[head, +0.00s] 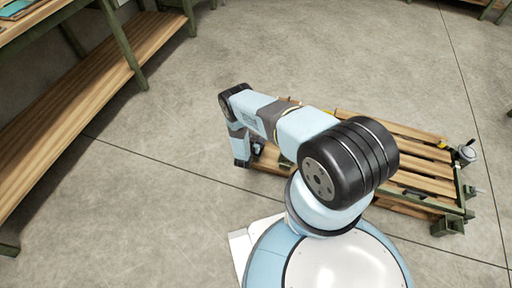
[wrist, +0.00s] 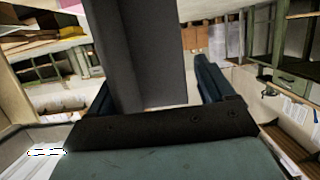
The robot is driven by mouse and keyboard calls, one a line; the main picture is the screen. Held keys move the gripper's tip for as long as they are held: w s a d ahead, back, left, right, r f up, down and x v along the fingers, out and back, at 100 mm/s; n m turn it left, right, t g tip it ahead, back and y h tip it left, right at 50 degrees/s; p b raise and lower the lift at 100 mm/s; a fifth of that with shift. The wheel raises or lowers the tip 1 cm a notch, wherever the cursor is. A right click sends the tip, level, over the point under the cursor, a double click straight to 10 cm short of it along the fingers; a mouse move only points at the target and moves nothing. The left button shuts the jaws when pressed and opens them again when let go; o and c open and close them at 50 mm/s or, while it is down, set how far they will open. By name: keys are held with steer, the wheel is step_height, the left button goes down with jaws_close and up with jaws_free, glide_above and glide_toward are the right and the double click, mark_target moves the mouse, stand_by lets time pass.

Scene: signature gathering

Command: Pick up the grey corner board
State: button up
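A dark grey upright board (wrist: 137,50), which looks like the grey corner board, fills the upper middle of the wrist view. It runs from the top edge down between the two fingers of my gripper (wrist: 152,80). The board lies close to the left finger, and whether they touch I cannot tell. A clear gap shows between the board and the right finger, so the gripper is open around it. In the head view my arm hides most of this area, and the board cannot be made out there.
A wooden workbench with a lower shelf (head: 70,105) runs along the left. Open concrete floor lies between and beyond them. Green cabinets (wrist: 287,60) show in the wrist view.

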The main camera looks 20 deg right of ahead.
steer(key=c, duration=1.2)
steer(key=shift+r, duration=0.1)
